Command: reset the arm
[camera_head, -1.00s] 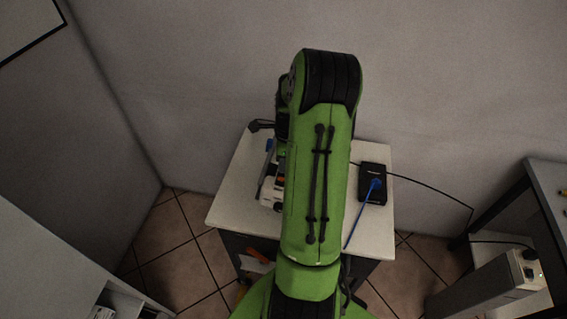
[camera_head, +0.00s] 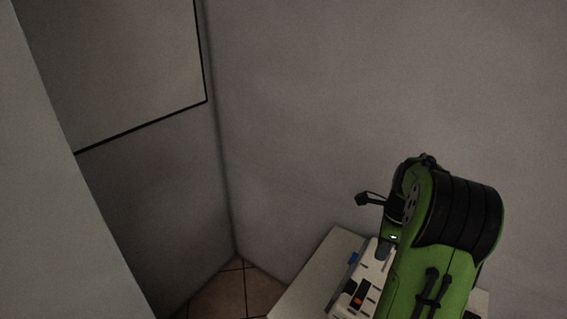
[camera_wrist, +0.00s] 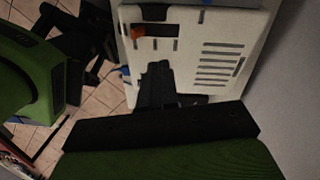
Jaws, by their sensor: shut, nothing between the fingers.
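My green and black arm (camera_head: 440,245) is at the lower right of the head view, bent at its black joint, over a pale table. In the wrist view, my black gripper (camera_wrist: 157,84) is shut and empty. It appears in front of a white slotted device (camera_wrist: 222,32) with an orange switch. I cannot tell whether the gripper touches it. The same device seems to show in the head view (camera_head: 372,273), just left of my arm and partly hidden by it.
The pale tabletop (camera_head: 315,278) shows only in part at the bottom. A grey wall (camera_head: 330,100) stands close behind, meeting another wall at a corner on the left. A black-edged panel (camera_head: 130,65) is on the left wall. Tiled floor (camera_head: 240,287) shows below the corner.

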